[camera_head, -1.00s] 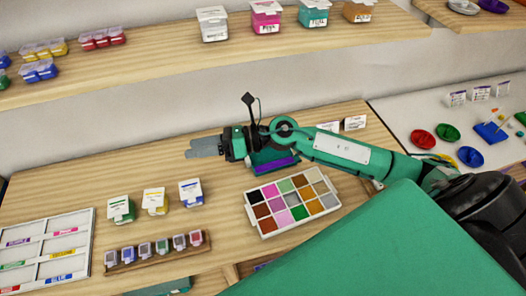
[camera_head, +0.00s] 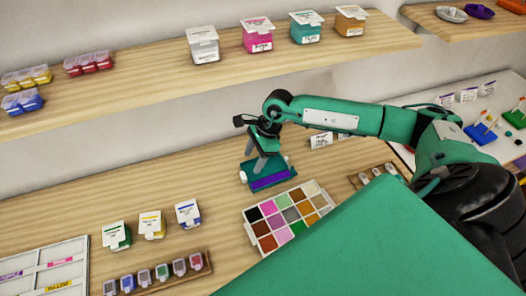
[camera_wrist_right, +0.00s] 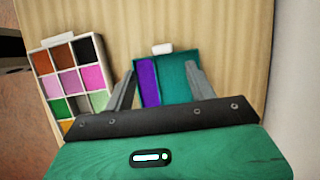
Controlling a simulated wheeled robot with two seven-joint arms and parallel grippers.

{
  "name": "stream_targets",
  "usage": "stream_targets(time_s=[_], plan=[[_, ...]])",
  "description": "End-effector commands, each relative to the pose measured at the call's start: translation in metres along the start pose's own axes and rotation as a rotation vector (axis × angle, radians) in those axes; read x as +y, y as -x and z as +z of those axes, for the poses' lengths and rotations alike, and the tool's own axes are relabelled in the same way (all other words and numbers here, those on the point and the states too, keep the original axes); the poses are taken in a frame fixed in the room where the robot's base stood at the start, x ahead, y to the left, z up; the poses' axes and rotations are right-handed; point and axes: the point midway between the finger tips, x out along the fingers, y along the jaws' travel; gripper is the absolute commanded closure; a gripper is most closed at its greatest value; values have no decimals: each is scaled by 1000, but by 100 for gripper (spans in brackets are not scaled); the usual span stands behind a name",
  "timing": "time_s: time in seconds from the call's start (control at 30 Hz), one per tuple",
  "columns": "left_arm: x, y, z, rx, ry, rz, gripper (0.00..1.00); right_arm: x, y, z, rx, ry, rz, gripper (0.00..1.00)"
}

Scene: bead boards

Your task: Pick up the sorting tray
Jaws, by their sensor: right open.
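A shallow teal tray (camera_head: 281,172) with a purple section lies on the wooden worktop, partly covered by my right gripper (camera_head: 258,167). In the right wrist view the teal tray (camera_wrist_right: 174,82) lies between and beyond the open fingers, with a white tab at its far edge. My right gripper points down over it, and nothing is held. A white compartment tray (camera_head: 251,236) with several colours sits just in front of the teal tray. Another white tray (camera_head: 50,254) with colour-name labels is at the lower left, cut by the frame. My left gripper is not in view.
Green, yellow and blue pots (camera_head: 152,226) stand left of the compartment tray, behind a wooden rack of small jars (camera_head: 162,275). Another jar rack (camera_head: 376,178) is right, under my arm. A shelf (camera_head: 140,72) with tubs runs above.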

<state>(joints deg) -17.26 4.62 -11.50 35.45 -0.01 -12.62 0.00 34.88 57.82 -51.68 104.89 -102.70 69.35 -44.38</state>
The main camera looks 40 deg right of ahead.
Motion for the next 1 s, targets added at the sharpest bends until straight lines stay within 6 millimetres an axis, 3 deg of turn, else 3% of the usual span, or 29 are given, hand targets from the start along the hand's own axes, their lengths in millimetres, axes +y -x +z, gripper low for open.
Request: stream_targets(time_s=[0.13,0.3,0.47,0.7,1.0], plan=[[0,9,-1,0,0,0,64,0,-19,1,-1,-2,1,44],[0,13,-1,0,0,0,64,0,-28,2,-2,-1,1,44],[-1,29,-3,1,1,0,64,-3,-41,6,-3,-2,2,44],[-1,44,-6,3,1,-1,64,-5,-71,7,-2,-3,1,44],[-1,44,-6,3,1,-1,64,-5,-79,5,-2,-1,-1,44]])
